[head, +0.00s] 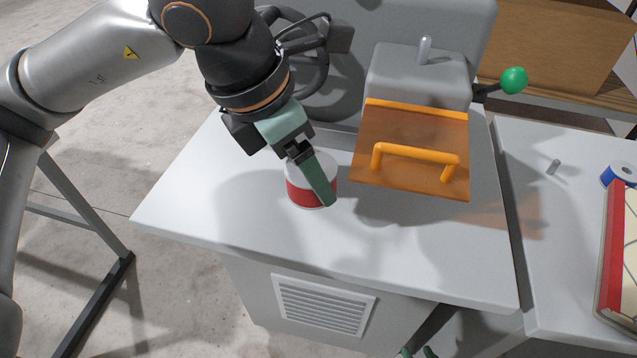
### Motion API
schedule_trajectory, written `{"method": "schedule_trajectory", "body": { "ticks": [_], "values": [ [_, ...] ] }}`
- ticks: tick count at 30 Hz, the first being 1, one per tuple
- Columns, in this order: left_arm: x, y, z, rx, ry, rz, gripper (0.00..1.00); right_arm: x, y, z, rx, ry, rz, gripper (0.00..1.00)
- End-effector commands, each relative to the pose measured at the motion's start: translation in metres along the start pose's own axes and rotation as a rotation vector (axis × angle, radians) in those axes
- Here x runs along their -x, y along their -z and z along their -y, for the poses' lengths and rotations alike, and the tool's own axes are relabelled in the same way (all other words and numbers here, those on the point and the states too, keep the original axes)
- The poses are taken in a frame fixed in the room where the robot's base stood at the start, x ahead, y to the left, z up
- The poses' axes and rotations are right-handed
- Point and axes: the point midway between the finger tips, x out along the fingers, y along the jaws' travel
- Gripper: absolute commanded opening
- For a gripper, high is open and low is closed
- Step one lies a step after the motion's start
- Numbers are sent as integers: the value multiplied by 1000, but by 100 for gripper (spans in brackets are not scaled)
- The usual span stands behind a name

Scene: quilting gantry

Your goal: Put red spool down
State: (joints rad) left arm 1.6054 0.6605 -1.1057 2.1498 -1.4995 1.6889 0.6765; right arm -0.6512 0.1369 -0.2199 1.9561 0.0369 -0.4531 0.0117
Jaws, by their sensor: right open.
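The red spool (302,194), a red band between white rims, stands upright on the white machine table (235,225). The other finger is mostly hidden, and I cannot tell whether either one touches the spool.
An orange cover with a handle (415,152) is close to the right of the spool. Behind it is a grey machine body (420,75) with a green knob (514,80). A blue spool (619,175) and a red-edged book-like item (617,255) lie on the right table. The table's front left is clear.

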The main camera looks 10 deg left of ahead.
Motion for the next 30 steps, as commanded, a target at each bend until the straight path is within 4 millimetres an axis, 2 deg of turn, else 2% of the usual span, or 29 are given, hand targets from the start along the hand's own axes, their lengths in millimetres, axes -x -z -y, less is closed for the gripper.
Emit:
{"method": "schedule_trajectory", "body": {
  "ticks": [1,6,14,18,21,30],
  "values": [
    [-14,0,-5,3,4,-8,12,0,-3,-1,0,-2,6,44],
    [-41,-7,-18,0,1,-4,11,1,-6,-2,-1,-4,13,44],
    [-64,-12,-28,-1,2,-3,11,2,-5,-2,-2,-6,12,44],
    [-82,-3,-27,-3,3,-5,11,5,-1,-3,-2,-9,8,44],
    [-89,-1,-27,-3,2,-2,11,5,-1,-4,-2,-11,6,44],
    [-92,0,-27,-3,1,-1,11,4,-6,-5,-4,-12,9,44]
  ]
}}
